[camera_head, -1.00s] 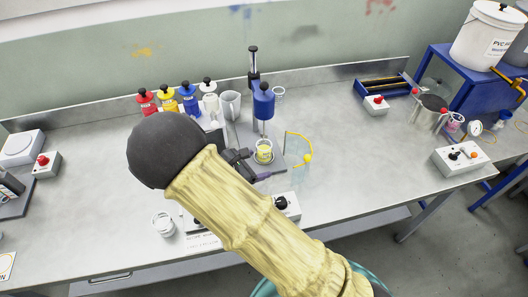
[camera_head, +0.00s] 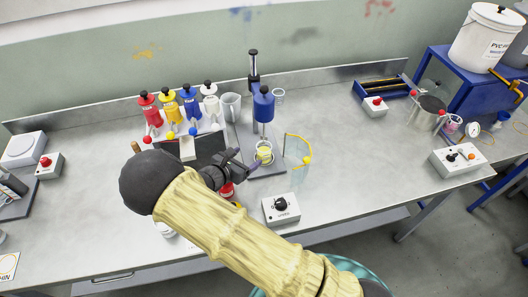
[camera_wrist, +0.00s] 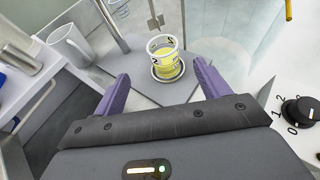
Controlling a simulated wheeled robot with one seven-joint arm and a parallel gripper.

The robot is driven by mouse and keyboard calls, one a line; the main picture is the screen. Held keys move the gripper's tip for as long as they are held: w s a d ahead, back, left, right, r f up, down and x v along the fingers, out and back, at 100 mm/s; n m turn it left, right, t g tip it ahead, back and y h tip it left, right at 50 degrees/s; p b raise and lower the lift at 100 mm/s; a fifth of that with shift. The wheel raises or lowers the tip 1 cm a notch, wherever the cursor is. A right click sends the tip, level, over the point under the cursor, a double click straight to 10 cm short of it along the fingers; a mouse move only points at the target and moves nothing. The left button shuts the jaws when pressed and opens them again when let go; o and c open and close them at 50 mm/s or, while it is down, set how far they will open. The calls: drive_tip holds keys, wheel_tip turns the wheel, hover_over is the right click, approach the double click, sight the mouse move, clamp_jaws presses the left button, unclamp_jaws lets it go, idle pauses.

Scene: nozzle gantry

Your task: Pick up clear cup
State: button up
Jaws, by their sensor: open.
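A clear cup with yellow contents (camera_head: 264,153) stands upright under the blue overhead stirrer (camera_head: 263,104), on the stirrer's grey base. In the wrist view the cup (camera_wrist: 165,55) sits on a small round plate, ahead of my gripper (camera_wrist: 161,75). Its two purple fingers are spread apart, one to the left and one to the right of the cup's line, with nothing between them. In the head view my gripper (camera_head: 246,163) is just left of the cup, low over the bench. I cannot tell if a finger touches the cup.
A thin clear curved guard with a yellow edge (camera_head: 307,160) stands right of the cup. A dial box (camera_head: 281,208) is in front. A grey mug (camera_head: 231,106) and several coloured bottles (camera_head: 189,100) stand at the back left. Another clear cup (camera_head: 278,96) is behind the stirrer.

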drive_tip(key=p, duration=0.2)
approach(268, 145)
drive_tip(key=x, duration=0.2)
drive_tip(key=shift+w+f, duration=0.1)
drive_tip(key=shift+w, duration=0.25)
drive_tip(key=shift+w+d+f+p, duration=0.1)
drive_tip(key=shift+w+d+p, duration=0.25)
drive_tip(key=shift+w, duration=0.05)
drive_tip(key=p+x, duration=0.1)
drive_tip(key=x, duration=0.2)
drive_tip(key=shift+w+d+f+p, duration=0.15)
drive_tip(key=shift+d+p, duration=0.1)
drive_tip(key=shift+p, duration=0.1)
drive_tip(key=shift+w+d+f, duration=0.1)
drive_tip(key=shift+w+f, duration=0.1)
drive_tip(key=c, duration=1.1)
